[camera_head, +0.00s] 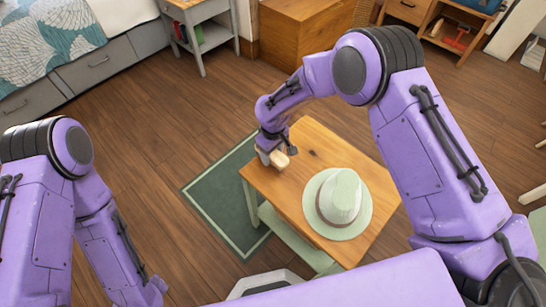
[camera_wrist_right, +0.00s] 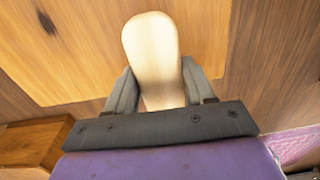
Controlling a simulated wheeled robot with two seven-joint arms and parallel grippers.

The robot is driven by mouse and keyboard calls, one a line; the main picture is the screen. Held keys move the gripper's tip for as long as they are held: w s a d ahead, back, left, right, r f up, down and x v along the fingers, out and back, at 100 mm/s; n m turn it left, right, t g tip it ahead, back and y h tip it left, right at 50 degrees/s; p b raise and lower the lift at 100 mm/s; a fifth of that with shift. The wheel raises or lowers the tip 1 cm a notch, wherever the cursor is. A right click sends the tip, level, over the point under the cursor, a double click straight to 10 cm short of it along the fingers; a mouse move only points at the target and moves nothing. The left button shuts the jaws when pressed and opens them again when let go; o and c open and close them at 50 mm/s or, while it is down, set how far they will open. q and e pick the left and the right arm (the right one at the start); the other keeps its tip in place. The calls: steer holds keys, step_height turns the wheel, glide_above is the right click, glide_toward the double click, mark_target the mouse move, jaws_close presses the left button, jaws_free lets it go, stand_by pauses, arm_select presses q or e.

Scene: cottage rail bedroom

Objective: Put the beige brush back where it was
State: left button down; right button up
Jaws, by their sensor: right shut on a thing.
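The beige brush (camera_head: 279,160) is at the far left part of the small wooden table (camera_head: 310,150). My right gripper (camera_head: 271,154) is shut on it. In the right wrist view the brush (camera_wrist_right: 152,45) shows its pale rounded end sticking out between the two grey fingers of the right gripper (camera_wrist_right: 155,82). The wooden top lies behind it. I cannot tell whether the brush touches the table. My left arm hangs at the left of the head view, and its gripper does not show.
A pale green hat (camera_head: 340,198) with a band sits on the right part of the table. A green rug (camera_head: 220,195) lies on the floor left of the table. A bed with grey drawers, a nightstand (camera_head: 203,18) and a wooden box (camera_head: 300,25) stand at the back.

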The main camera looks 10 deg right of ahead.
mark_target(272, 158)
steer(key=shift+f, duration=1.7)
steer(key=o, duration=0.9)
steer(key=shift+o, duration=0.2)
steer(key=shift+r, duration=0.1)
step_height(272, 158, up, 12)
steer(key=shift+w+d+r, duration=0.1)
steer(key=shift+d, duration=0.05)
